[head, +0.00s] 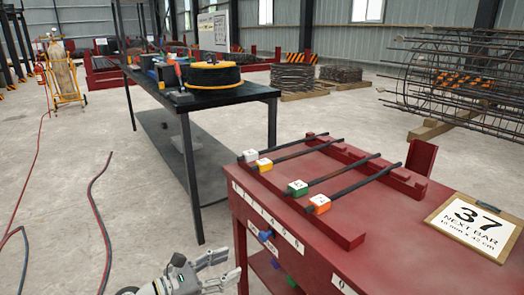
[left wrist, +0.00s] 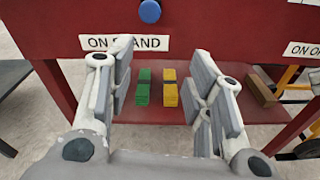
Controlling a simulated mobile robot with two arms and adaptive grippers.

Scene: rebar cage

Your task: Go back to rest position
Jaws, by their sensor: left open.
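My left gripper (head: 231,266) is at the bottom of the head view, in front of the red table's (head: 340,262) left side. It is open. In the left wrist view, its two pale fingers (left wrist: 163,62) stand apart with nothing between their pads. A blue round knob (left wrist: 149,11) on the red panel is beyond the fingers, above an "ON STAND" label (left wrist: 124,43). The gripper is apart from the knob. The knob also shows in the head view (head: 265,236). My right gripper is in neither view.
Several dark bars with coloured tags (head: 297,188) lie on the red table beside a "37 NEXT BAR" board (head: 475,224). Green (left wrist: 143,88) and yellow blocks (left wrist: 170,88) sit on the lower shelf. A black workbench (head: 183,100) stands behind. Floor at left is open, with hoses (head: 107,215).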

